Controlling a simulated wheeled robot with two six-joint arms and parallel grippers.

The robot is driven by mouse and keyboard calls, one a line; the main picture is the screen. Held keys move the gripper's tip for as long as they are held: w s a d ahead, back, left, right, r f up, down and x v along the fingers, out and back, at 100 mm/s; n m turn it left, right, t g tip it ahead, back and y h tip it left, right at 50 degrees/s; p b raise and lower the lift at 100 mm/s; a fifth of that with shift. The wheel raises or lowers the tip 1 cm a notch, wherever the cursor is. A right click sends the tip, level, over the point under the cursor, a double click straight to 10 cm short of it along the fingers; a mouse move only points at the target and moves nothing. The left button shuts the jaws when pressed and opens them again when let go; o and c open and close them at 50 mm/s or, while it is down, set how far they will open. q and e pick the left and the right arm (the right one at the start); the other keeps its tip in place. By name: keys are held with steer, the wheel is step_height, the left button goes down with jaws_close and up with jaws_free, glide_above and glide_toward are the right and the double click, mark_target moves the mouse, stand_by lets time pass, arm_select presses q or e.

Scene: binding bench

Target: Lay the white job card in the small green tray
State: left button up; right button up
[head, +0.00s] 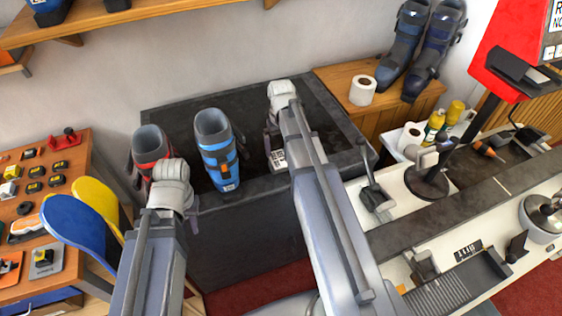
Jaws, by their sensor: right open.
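A small white piece with black print (278,158) shows at the front of the dark bench top, just below my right gripper (277,138). I cannot tell whether it is the job card or a label. My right gripper is open over the bench, and its arm hides part of the area. My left gripper (166,205) is in front of the red-and-grey boot (150,145). Its fingers are mostly hidden by its own wrist, so its opening is unclear. I cannot make out a small green tray.
A blue boot (216,150) stands on the dark bench (325,115) between my grippers. Blue and yellow paddle shapes (80,228) stand by the left wooden table (75,160). A paper roll (363,90) and dark boots (420,50) are at the back right. A white counter (400,235) is at right.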

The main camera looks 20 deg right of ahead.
mark_target(281, 158)
step_height(281, 158, down, 4)
steer(key=b, duration=0.3)
steer(key=shift+w, duration=0.15)
steer(key=shift+r, duration=0.1)
steer(key=c, duration=1.1)
step_height(281, 158, up, 10)
steer(key=p, duration=1)
